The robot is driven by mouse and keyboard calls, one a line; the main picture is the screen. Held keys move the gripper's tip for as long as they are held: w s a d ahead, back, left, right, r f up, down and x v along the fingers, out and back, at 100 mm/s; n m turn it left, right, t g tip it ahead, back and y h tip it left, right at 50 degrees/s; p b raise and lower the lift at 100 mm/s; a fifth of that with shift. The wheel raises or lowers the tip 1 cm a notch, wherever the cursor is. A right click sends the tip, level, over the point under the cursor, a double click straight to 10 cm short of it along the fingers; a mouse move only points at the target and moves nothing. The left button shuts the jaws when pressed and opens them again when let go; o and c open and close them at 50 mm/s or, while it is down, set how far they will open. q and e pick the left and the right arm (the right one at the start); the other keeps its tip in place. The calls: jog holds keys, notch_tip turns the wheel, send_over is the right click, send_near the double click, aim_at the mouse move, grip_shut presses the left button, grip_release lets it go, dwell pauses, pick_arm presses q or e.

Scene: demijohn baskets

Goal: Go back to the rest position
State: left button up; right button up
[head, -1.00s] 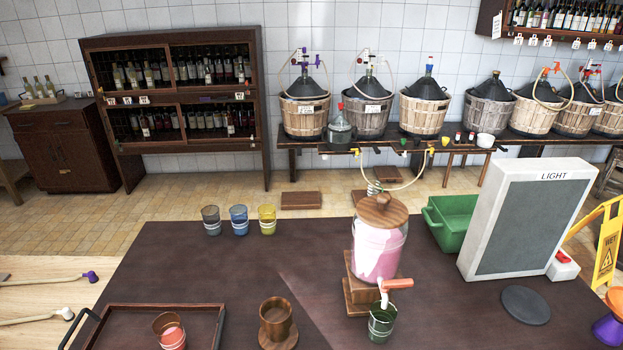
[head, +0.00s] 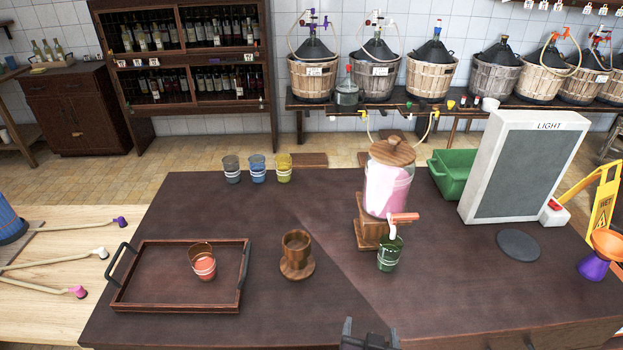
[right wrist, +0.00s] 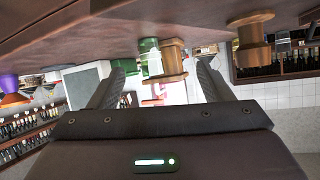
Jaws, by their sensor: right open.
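My right gripper (head: 370,335) shows at the bottom edge of the head view, in front of the dark table's near edge (head: 440,338). Its fingers stand apart and empty in the right wrist view (right wrist: 158,88). The glass jar of pink liquid (head: 385,190) with a wooden lid stands on a wooden stand (head: 372,232). A green glass (head: 389,254) stands below its tap, apart from my gripper. My left gripper is not in view.
A tray (head: 175,300) holds a red-tinted glass (head: 203,264). A wooden cup (head: 297,246), three coloured glasses at the back, a LIGHT panel (head: 520,170), a dark disc (head: 518,245) and an orange-purple funnel (head: 597,262) also stand on the table. The front middle is clear.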

jog(key=s+d+r+n+g+y, duration=0.25)
jog(key=s+d+n+g, duration=0.25)
jog(key=s+d+g, duration=0.5)
jog(key=s+a+f+b, duration=0.1)
jog(key=s+f, duration=0.1)
jog(key=f, duration=1.5)
jog(key=s+a+f+b, duration=0.1)
jog(key=f+b, duration=0.1)
jog(key=f, duration=1.5)
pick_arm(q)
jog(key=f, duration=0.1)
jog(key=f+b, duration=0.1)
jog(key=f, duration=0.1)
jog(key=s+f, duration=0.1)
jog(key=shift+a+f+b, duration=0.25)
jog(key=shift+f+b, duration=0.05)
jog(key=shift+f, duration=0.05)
pick_arm(e)
jog(key=s+d+f+g, duration=0.1)
jog(key=s+d+f, duration=0.2)
jog(key=s+f, duration=1.6)
jog(key=shift+s+n, duration=0.35)
jog(key=shift+n, duration=0.05)
